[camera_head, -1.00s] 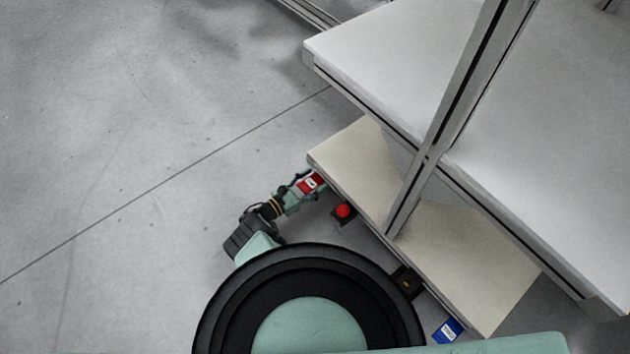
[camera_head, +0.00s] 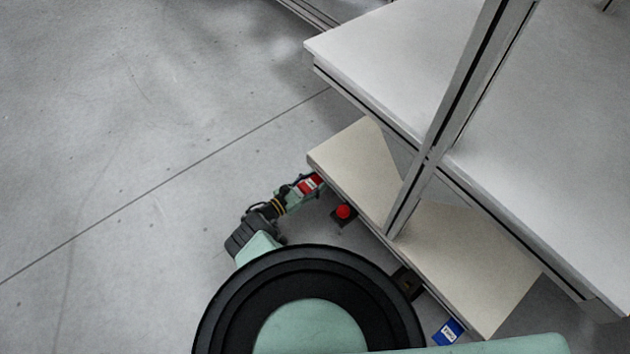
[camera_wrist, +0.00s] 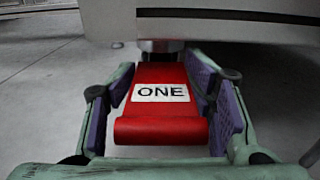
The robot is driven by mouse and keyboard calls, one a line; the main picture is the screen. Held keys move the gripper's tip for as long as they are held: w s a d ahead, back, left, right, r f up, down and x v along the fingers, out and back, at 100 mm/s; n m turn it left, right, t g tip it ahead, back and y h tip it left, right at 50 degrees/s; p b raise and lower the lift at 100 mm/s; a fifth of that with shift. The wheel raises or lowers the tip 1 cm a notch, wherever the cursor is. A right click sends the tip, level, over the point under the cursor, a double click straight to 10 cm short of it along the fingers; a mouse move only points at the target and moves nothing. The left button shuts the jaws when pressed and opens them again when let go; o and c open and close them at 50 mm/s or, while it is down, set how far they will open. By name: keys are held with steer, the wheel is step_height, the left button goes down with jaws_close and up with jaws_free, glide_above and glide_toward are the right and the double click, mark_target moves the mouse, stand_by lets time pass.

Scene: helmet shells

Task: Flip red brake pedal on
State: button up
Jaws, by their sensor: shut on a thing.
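The red pedal (camera_wrist: 162,128), with a white label reading "ONE", sits between the two purple-padded fingers of my gripper (camera_wrist: 163,82) in the wrist view. My gripper is shut on it, with one finger along each side. The pedal's far end meets a mount under the edge of the low board. In the head view the red pedal (camera_head: 316,180) shows at the left corner of the low board, with my gripper (camera_head: 306,187) around it. The pedal's exact tilt is hard to tell.
The low beige board (camera_head: 365,165) overhangs the pedal, below a larger white tabletop (camera_head: 385,60) with a metal post (camera_head: 440,130). Floor at left is clear.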

steer(key=shift+s, duration=0.1)
jaws_close()
steer(key=shift+d, duration=0.1)
